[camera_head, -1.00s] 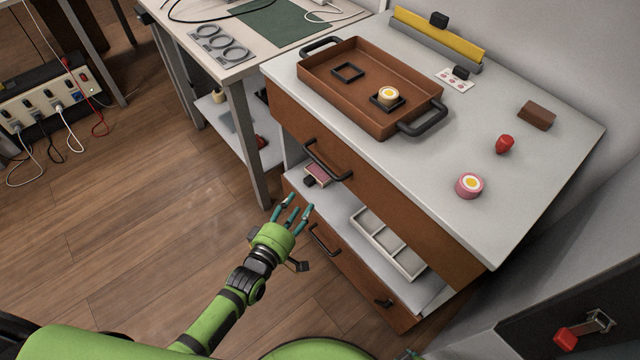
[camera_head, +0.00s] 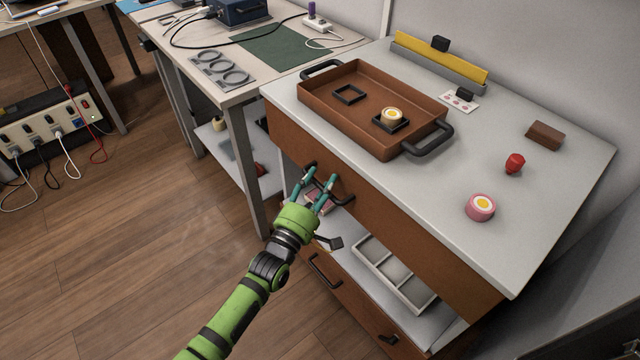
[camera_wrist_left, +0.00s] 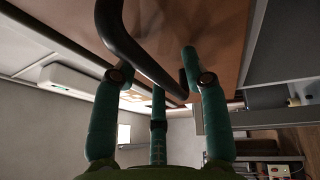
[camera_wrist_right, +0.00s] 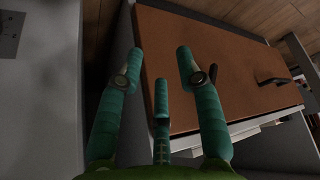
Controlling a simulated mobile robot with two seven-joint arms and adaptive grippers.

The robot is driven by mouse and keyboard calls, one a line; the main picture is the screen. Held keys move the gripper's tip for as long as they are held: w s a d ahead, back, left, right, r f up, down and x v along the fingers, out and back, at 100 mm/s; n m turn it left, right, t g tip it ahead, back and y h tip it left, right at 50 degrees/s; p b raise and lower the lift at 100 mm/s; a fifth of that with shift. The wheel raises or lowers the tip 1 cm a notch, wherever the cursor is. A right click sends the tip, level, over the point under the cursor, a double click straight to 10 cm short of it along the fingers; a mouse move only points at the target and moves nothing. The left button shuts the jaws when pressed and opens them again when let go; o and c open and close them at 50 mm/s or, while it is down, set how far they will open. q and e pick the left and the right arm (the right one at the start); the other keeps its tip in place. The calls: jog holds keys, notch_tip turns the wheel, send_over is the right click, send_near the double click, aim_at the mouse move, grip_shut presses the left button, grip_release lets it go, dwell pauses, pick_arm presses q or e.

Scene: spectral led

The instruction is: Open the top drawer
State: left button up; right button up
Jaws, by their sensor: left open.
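The top drawer (camera_head: 413,230) is the brown front just under the grey cabinet top, and it looks shut. Its black handle (camera_head: 346,200) is partly hidden by my left gripper (camera_head: 320,177), which is open with its fingers around the handle area. In the left wrist view the black handle bar (camera_wrist_left: 140,55) runs between the spread fingers of that gripper (camera_wrist_left: 150,85); I cannot tell whether they touch it. My right gripper (camera_wrist_right: 155,72) shows only in its wrist view, open and empty, near a brown front (camera_wrist_right: 215,75) with a black handle (camera_wrist_right: 273,80).
A brown tray (camera_head: 350,125) with black handles stands on the cabinet top (camera_head: 420,190). A pink-rimmed round piece (camera_head: 480,207), a red item (camera_head: 514,163) and a brown block (camera_head: 545,135) lie to its right. A white divided tray (camera_head: 395,275) sits on the open shelf below.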

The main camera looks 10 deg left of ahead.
pick_arm(q)
grip_shut()
jog(key=shift+a, duration=0.1)
pick_arm(e)
jog(key=shift+r, duration=0.1)
